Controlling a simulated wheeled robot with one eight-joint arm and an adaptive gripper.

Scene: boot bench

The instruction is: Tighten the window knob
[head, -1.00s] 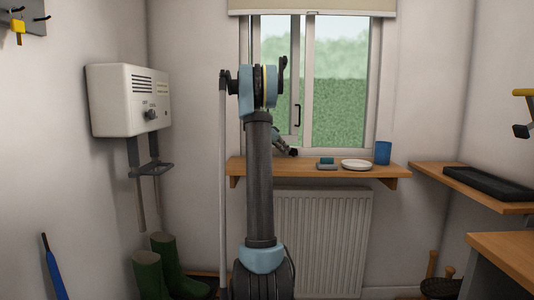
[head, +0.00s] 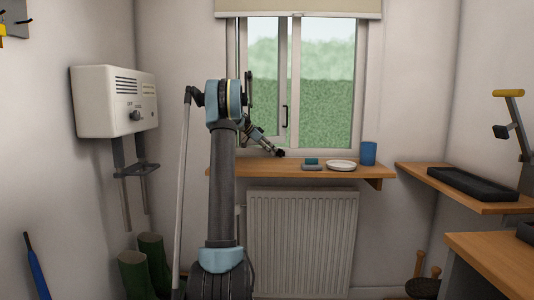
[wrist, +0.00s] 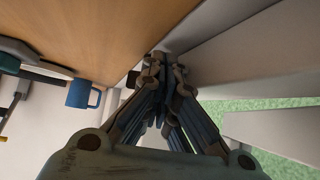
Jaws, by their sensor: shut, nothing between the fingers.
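The window (head: 315,85) is on the far wall, with a dark upright handle (head: 285,119) on its middle frame. I cannot make out a separate knob for certain. My gripper (head: 280,153) is low at the window's bottom frame, just above the wooden sill shelf and below the handle. In the wrist view its fingers (wrist: 160,60) come together, shut and empty, close to the shelf edge and the pale window frame. A small dark piece (wrist: 132,79) shows just left of the fingertips; I cannot tell what it is or whether they touch it.
The sill shelf (head: 230,168) holds a blue mug (head: 368,153), a white dish (head: 341,165) and a small green-and-grey item (head: 312,164). A radiator (head: 302,240) is below. A white wall heater (head: 100,100) with a dial and green boots (head: 150,260) are left. A side shelf (head: 505,205) is right.

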